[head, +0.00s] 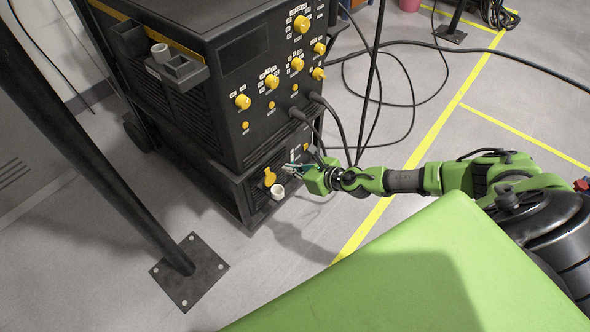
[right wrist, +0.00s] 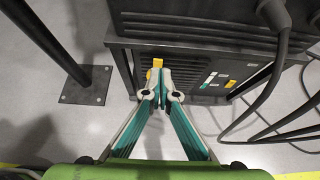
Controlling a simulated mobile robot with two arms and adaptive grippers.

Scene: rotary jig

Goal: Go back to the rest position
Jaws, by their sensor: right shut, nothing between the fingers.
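My right gripper (head: 291,168) reaches in from the right in the head view, close to the lower front of a black machine (head: 225,85) with yellow knobs. In the right wrist view the two fingertips (right wrist: 160,92) are together with nothing between them. A yellow switch (right wrist: 157,63) on the machine's lower unit shows just beyond the fingertips; in the head view the yellow switch (head: 269,177) is left of the gripper. I cannot tell whether the fingers touch it. My left gripper is not in view.
A dark post with a square base plate (head: 190,270) stands at the left on the grey floor. Black cables (head: 400,95) run from the machine across the floor to the right. Yellow lines (head: 425,145) mark the floor. Open floor lies in front of the machine.

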